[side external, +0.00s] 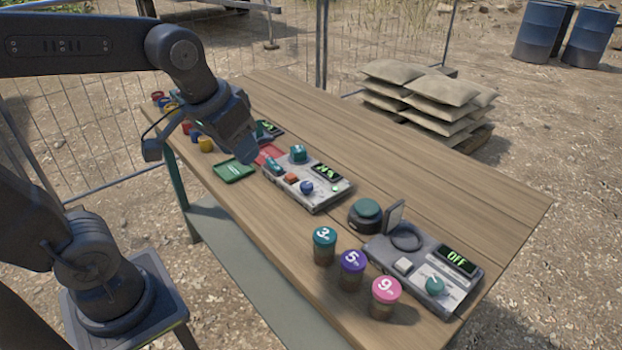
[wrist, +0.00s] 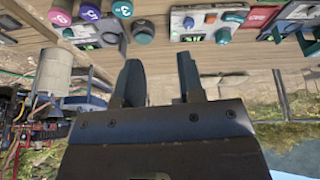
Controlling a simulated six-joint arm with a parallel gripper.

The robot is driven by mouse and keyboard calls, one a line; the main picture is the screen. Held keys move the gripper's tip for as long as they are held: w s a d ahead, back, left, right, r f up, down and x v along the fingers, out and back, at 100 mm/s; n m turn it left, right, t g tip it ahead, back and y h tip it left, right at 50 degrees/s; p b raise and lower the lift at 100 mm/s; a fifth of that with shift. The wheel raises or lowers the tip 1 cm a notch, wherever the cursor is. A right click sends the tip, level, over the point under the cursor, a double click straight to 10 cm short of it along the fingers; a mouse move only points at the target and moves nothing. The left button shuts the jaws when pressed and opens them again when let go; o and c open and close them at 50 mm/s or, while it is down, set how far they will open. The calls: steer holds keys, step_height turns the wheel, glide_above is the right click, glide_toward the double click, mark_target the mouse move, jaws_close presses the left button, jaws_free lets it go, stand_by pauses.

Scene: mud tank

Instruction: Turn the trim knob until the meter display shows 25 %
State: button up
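A grey panel (side external: 318,200) lies mid-table with a lit green display (side external: 326,172) whose digits are too small to read surely. It carries a blue knob (side external: 306,187), a teal knob (side external: 298,152), a teal part and an orange-red part. I cannot tell which knob is the trim knob. My gripper (side external: 250,158) is above the table, left of this panel. Its two fingers (wrist: 158,82) are apart, with nothing between them.
A second panel (side external: 405,267) reading OFF, with a teal knob (side external: 435,286), lies at the near right. Jars (side external: 352,262) marked 3, 5 and 9 and a teal-topped round device (side external: 366,214) stand near it. Another panel is partly hidden behind my gripper.

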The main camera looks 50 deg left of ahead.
steer(key=o, duration=0.4)
steer(key=w+a, duration=0.1)
steer(key=w, duration=0.2)
steer(key=w+a+n+g, duration=0.1)
steer(key=w, duration=0.2)
steer(key=w+a+f+n+g, duration=0.1)
steer(key=w, duration=0.2)
steer(key=shift+w, duration=0.35)
steer(key=n+g, duration=0.2)
steer(key=n, duration=0.1)
glide_above(306, 184)
step_height(306, 184, down, 7)
step_height(306, 184, down, 14)
steer(key=shift+f, duration=0.15)
steer(key=shift+c, duration=0.2)
steer(key=shift+m, duration=0.3)
steer(key=c, duration=0.9)
